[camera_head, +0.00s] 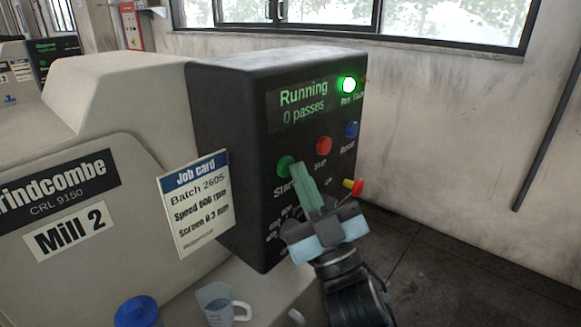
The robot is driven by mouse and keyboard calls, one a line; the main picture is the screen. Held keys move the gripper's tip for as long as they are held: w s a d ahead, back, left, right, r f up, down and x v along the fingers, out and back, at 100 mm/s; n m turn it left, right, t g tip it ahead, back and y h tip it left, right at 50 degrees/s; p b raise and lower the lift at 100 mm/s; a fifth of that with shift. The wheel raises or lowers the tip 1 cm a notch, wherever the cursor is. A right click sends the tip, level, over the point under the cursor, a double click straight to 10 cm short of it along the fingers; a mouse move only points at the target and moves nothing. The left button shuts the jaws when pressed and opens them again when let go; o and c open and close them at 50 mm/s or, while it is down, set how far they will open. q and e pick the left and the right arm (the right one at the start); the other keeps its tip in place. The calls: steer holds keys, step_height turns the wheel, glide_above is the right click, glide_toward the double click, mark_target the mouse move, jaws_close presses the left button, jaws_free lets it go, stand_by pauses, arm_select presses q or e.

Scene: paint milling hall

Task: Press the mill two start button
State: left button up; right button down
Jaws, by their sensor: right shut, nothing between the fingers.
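The mill two control box (225,110) is dark and fixed beside the pale mill labelled "Mill 2" (68,231). Its display (303,103) reads "Running, 0 passes", and a round lamp (348,85) above right glows green. The green start button (284,165) is on the front panel, with a red stop button (323,145) and a blue reset button (352,129) to its right. My right gripper (298,168) is shut and empty, its fingertips right by the start button; I cannot tell whether they touch it. My left gripper is not in view.
A job card (194,204) stands at the box's left side. A red and yellow knob (353,187) sits right of my gripper. A clear measuring jug (214,303) and a blue-lidded container (137,312) stand below. Floor is open at the right.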

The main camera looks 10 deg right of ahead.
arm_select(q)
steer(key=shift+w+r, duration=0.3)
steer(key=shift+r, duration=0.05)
arm_select(e)
steer(key=shift+s+d, duration=0.45)
steer(key=shift+s, duration=0.15)
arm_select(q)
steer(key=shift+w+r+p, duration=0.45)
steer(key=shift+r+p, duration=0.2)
arm_select(e)
steer(key=s+d, duration=0.1)
steer(key=s, duration=0.1)
steer(key=s+d, duration=0.2)
